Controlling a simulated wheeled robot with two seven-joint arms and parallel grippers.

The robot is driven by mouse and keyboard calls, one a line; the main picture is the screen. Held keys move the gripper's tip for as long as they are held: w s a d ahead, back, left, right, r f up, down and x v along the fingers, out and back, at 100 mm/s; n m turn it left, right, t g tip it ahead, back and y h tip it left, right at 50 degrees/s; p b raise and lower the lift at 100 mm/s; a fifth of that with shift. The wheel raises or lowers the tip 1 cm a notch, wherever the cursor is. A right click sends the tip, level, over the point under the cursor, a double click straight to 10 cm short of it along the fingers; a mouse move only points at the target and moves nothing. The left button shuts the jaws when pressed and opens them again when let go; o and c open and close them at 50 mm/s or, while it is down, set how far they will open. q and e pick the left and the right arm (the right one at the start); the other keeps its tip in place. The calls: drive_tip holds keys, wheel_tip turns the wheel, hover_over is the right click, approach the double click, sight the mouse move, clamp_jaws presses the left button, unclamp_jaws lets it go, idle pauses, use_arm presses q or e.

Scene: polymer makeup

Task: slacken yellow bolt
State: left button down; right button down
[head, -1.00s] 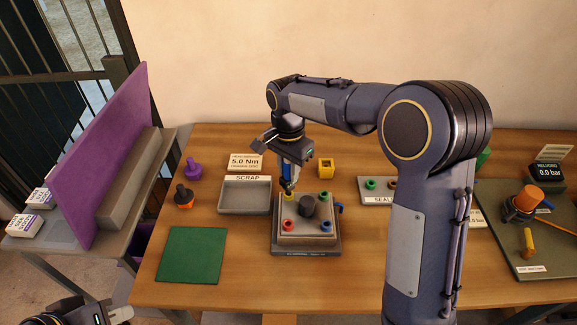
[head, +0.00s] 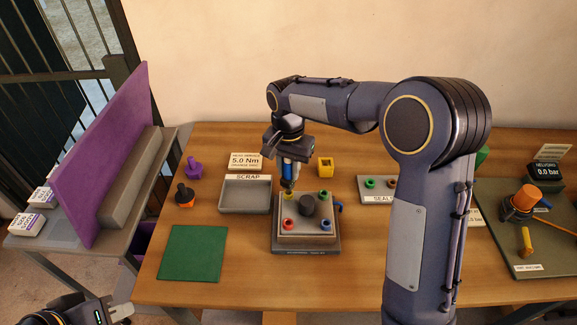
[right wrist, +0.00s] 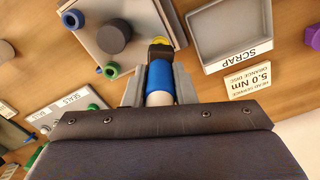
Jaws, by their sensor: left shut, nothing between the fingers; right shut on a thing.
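The grey fixture (head: 322,244) stands mid-table with a dark round knob (head: 307,206) in its centre and coloured bolts at its corners: red, blue, green and yellow. The yellow bolt (head: 289,196) is at the far left corner, mostly covered by the tool tip. My right gripper (head: 288,163) is shut on a blue-handled tool (head: 287,172), held upright with its dark tip at the yellow bolt. In the right wrist view the tool (right wrist: 160,88) sits between both fingers, and a little yellow (right wrist: 160,41) shows by its tip. My left gripper (head: 122,314) is shut and empty at bottom left.
A grey SCRAP tray (head: 245,210) is left of the fixture, with a green mat (head: 192,254) in front. A yellow holder (head: 325,167) stands behind and a SEALS tray (head: 375,198) is to the right. My right arm hides part of the table.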

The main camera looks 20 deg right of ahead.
drive_tip(key=shift+n, duration=0.3)
drive_tip(key=shift+n, duration=0.9)
drive_tip(key=shift+n+p, duration=0.3)
drive_tip(key=shift+p, duration=0.05)
drive_tip(key=c, duration=1.1)
unclamp_jaws()
drive_tip(key=shift+r+b, duration=0.45)
drive_tip(key=shift+r, duration=3.45)
